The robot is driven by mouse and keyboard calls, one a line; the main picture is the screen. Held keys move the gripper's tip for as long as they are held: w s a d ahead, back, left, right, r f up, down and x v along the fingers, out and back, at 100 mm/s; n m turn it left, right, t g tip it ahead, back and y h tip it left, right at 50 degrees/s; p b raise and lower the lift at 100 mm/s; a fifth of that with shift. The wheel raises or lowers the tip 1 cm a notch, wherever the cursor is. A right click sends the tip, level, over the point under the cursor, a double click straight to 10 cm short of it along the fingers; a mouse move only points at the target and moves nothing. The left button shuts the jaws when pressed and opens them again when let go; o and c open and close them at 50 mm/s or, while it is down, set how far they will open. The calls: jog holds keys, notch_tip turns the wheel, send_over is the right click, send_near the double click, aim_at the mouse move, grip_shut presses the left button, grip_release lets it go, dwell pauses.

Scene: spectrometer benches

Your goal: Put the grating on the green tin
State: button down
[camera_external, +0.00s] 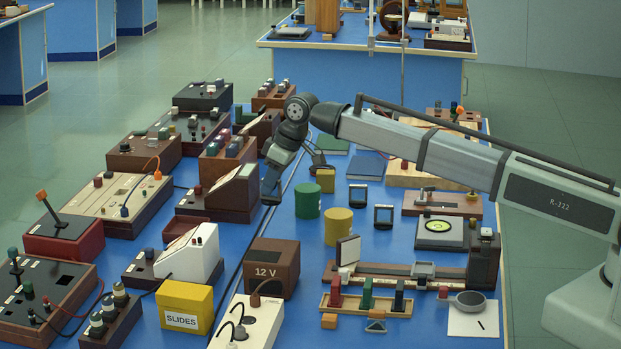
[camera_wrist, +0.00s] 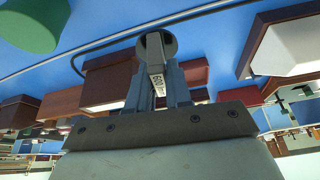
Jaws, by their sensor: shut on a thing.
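The grating (camera_wrist: 157,83) is a small piece with a pale label reading 600 and a grey round end. My gripper (camera_wrist: 158,92) is shut on it, with one finger on each side. In the external view my gripper (camera_external: 271,190) points down, just left of the green tin (camera_external: 308,201); the grating is too small to make out there. The green tin stands upright on the blue bench, and its top looks bare. It also shows at the upper left of the wrist view (camera_wrist: 30,22), apart from the grating.
A yellow tin (camera_external: 338,227) stands just right of the green tin, and a small yellow block (camera_external: 325,181) behind it. Wooden instrument boxes (camera_external: 222,192) crowd the left side. A brown 12 V box (camera_external: 273,267) stands in front. Two small dark frames (camera_external: 383,216) stand to the right.

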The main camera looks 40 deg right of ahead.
jog(key=w+d+r+m, duration=0.1)
jog(key=w+d+r, duration=0.3)
jog(key=d, duration=0.4)
jog(key=w+d+r, duration=0.4)
jog(key=d+r, duration=0.1)
jog(key=d, duration=0.3)
jog(key=n, duration=0.2)
send_over(299, 187)
jog(key=s+d, duration=0.2)
jog(key=shift+w+a+f, duration=0.1)
jog(key=shift+f, duration=2.65)
jog(key=shift+w+a+f, duration=0.1)
jog(key=shift+f, duration=2.6)
jog(key=shift+f, duration=0.15)
jog(key=c, duration=1)
grip_release()
jog(key=shift+c, duration=0.2)
jog(key=v, duration=1.2)
jog(key=shift+w+d+r, duration=0.2)
jog(key=shift+w, duration=0.05)
